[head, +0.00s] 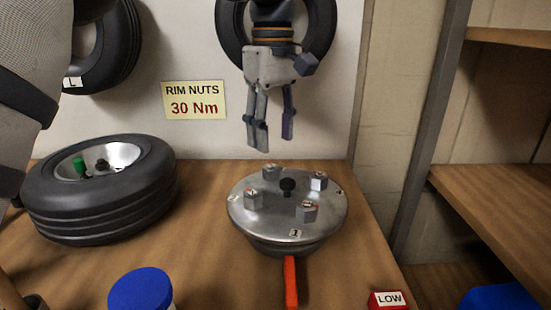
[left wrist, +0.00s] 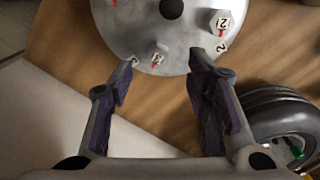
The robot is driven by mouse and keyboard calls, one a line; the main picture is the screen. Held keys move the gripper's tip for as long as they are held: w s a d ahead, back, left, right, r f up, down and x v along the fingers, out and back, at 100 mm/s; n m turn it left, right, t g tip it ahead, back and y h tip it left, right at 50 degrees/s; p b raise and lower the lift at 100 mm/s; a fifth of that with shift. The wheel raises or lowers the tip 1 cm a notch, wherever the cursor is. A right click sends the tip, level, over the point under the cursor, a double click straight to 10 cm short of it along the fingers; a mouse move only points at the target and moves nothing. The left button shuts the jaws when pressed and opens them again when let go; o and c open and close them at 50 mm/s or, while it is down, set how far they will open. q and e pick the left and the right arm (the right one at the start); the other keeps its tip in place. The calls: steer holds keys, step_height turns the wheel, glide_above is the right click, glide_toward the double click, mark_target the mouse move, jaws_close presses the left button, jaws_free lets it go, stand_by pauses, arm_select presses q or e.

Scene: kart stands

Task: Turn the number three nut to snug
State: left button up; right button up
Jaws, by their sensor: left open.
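A round metal hub plate (head: 240,215) stands on the wooden bench with several grey hex nuts around a dark centre knob (head: 288,185). The back nut (head: 271,172) appears to be number three; its number is too small to read surely. In the left wrist view this nut (left wrist: 158,55) has a red mark and sits between and just beyond my fingertips. A nut marked 2 (left wrist: 220,22) is to its right there. My left gripper (head: 272,143) points down, open and empty, above the plate's back edge, apart from the nut. My right gripper is not in view.
A tyre (head: 100,215) lies at left with a green piece in its rim. A blue lid (head: 140,290), an orange-red bar (head: 291,280) and a red LOW block (head: 388,300) are in front. A sign (head: 194,100) reads RIM NUTS 30 Nm. Shelves (head: 495,200) stand at right.

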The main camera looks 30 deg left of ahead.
mark_target(274, 168)
arm_select(q)
steer(key=f, duration=0.7)
steer(key=shift+w, duration=0.2)
jaws_close()
